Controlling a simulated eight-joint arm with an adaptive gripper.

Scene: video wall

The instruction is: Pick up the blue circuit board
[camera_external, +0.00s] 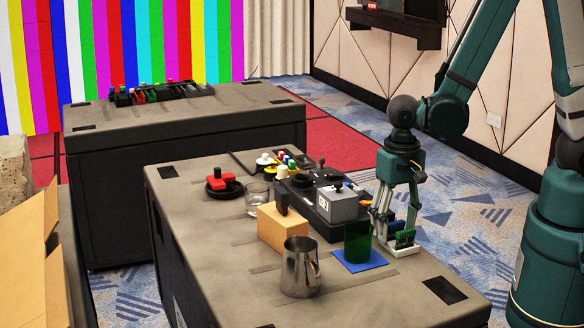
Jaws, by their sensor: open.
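My gripper (394,212) points down at the right side of the near table, its jaws open. Directly below and around its fingertips is a small white holder (402,251) with upright boards in it. A green board (404,238) shows at its front. A small bluish piece (391,229) shows beside it and may be the blue circuit board, but it is too small and too covered by the fingers to be sure. I cannot tell whether the fingers touch any board.
Left of the holder, a green glass (357,243) stands on a flat blue square (372,264). A metal pitcher (300,268), a tan block (283,228) and a grey-black device (340,204) stand nearby. The table's front left (215,270) is clear.

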